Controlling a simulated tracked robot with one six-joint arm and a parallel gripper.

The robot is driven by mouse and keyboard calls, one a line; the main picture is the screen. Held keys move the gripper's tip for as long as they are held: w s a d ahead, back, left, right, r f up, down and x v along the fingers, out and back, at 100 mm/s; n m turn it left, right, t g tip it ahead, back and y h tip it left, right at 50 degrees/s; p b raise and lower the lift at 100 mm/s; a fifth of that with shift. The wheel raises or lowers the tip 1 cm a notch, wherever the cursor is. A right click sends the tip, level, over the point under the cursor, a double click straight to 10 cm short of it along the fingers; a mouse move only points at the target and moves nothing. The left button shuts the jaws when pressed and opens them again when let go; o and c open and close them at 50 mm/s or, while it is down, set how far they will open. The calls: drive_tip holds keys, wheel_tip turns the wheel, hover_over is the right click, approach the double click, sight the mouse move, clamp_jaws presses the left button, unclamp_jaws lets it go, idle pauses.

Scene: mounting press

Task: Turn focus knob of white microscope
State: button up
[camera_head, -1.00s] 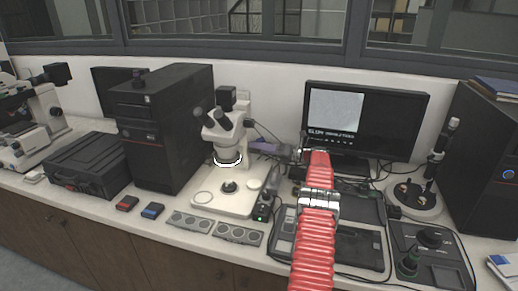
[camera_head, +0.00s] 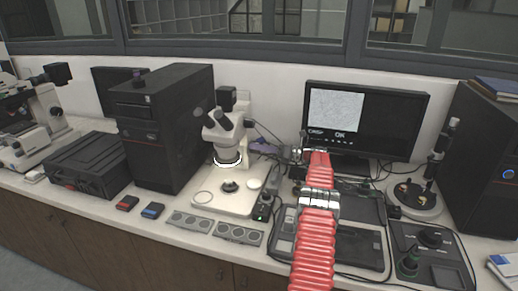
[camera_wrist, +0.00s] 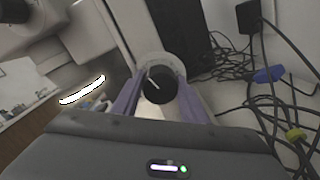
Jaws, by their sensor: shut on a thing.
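The white stereo microscope (camera_head: 221,134) stands on its pale base at the middle of the bench in the head view. Its focus knob (camera_wrist: 158,84), a black round end with a white mark, shows in the wrist view against a pale ring. The two purple fingers of my gripper (camera_wrist: 160,94) lie on either side of the knob and are shut on it. In the head view my gripper (camera_head: 262,147) reaches in from the right behind the microscope base, and the knob is hidden there.
A monitor (camera_head: 375,125) behind my arm shows a sharp grainy picture and the word OK. A black computer tower (camera_head: 165,125) stands left of the microscope. Loose cables (camera_wrist: 285,75) lie to the right in the wrist view.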

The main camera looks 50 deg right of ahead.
drive_tip(key=shift+d+n, duration=0.1)
drive_tip(key=shift+n, duration=0.2)
drive_tip(key=o, duration=1.1)
drive_tip(key=v, duration=1.3)
drive_tip(key=shift+s+d+f, duration=0.1)
drive_tip(key=shift+s+d, duration=0.05)
drive_tip(key=shift+s, duration=0.25)
idle(0.4)
